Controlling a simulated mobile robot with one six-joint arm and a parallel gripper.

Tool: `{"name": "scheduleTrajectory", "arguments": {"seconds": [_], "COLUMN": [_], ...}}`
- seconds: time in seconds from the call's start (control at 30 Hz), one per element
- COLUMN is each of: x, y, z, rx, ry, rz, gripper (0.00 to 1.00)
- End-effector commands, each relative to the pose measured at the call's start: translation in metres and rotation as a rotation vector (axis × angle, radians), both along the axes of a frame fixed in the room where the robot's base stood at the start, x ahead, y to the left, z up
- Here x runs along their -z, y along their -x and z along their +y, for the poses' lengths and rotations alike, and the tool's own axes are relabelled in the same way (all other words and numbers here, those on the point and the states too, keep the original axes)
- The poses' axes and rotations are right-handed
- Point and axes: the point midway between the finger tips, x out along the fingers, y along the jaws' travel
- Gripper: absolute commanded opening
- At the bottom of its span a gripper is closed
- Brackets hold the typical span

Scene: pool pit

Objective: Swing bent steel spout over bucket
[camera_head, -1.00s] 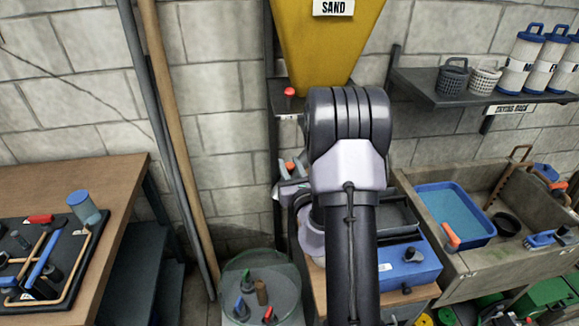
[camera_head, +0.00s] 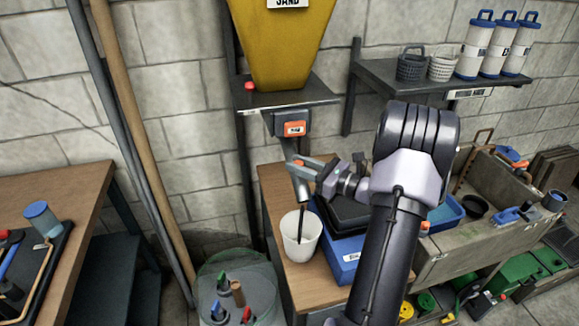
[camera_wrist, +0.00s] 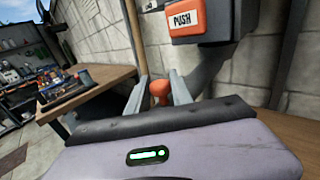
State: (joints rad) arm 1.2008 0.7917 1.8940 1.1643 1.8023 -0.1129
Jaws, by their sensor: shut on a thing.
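The bent steel spout (camera_head: 301,188) hangs below the hopper's orange-fronted PUSH box and points down. Its lower end is above the mouth of the white bucket (camera_head: 291,248), and a dark streak shows inside the bucket. My gripper (camera_head: 306,166) reaches in from the right at the spout. In the wrist view, my gripper (camera_wrist: 159,93) has its fingers on both sides of an orange knob (camera_wrist: 160,88), shut on it. The grey spout (camera_wrist: 205,70) shows behind the right finger.
The PUSH box (camera_head: 292,124) sits under the yellow sand hopper (camera_head: 280,50). The bucket stands on a wooden stand (camera_head: 305,285) beside a blue box (camera_head: 345,257). A clear bin (camera_head: 240,285) with tools is at lower left. A stone sink (camera_head: 470,255) is at right.

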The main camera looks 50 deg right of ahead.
Motion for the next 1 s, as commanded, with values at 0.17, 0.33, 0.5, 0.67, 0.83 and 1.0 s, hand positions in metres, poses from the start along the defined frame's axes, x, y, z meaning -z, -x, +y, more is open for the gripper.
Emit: {"name": "scheduleTrajectory", "arguments": {"seconds": [0.17,0.33,0.5,0.67,0.83,1.0], "x": [-0.0014,-0.0018,-0.0021,-0.0023,-0.0015,-0.0011], "y": [0.0027,0.0034,0.0033,0.0032,0.0033,0.0038], "z": [-0.0061,-0.0072,-0.0072,-0.0071,-0.0068,-0.0067], "rx": [-0.031,-0.040,-0.040,-0.039,-0.040,-0.040], "ry": [0.001,0.000,0.000,0.001,0.000,0.001], "rz": [-0.003,-0.004,-0.005,-0.005,-0.003,-0.002], "gripper": [0.00,0.00,0.00,0.36,0.47,0.47]}}
